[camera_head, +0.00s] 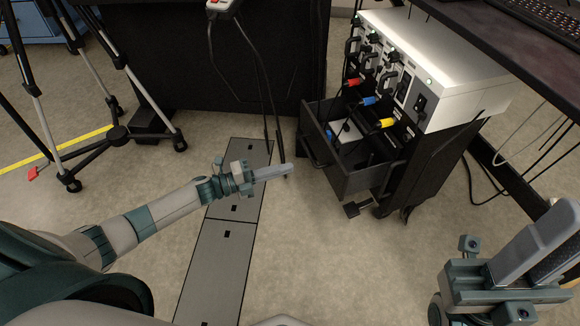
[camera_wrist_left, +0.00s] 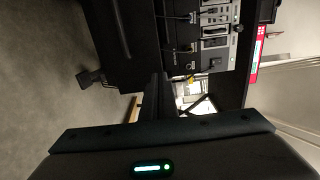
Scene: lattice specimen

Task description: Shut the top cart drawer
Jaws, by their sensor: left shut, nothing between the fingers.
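The dark cart (camera_head: 432,168) stands right of centre in the head view. Its top drawer (camera_head: 366,180) is pulled out toward the left, and its open inside shows a white item and a blue one. A dark bar handle (camera_head: 309,150) is on the drawer's front. The left wrist view shows part of the cart equipment sideways.
A white instrument box (camera_head: 445,70) with red, blue and yellow plugs sits on the cart. A black tripod (camera_head: 115,132) stands at the left. A dark desk (camera_head: 480,30) with cables hanging below is at the right.

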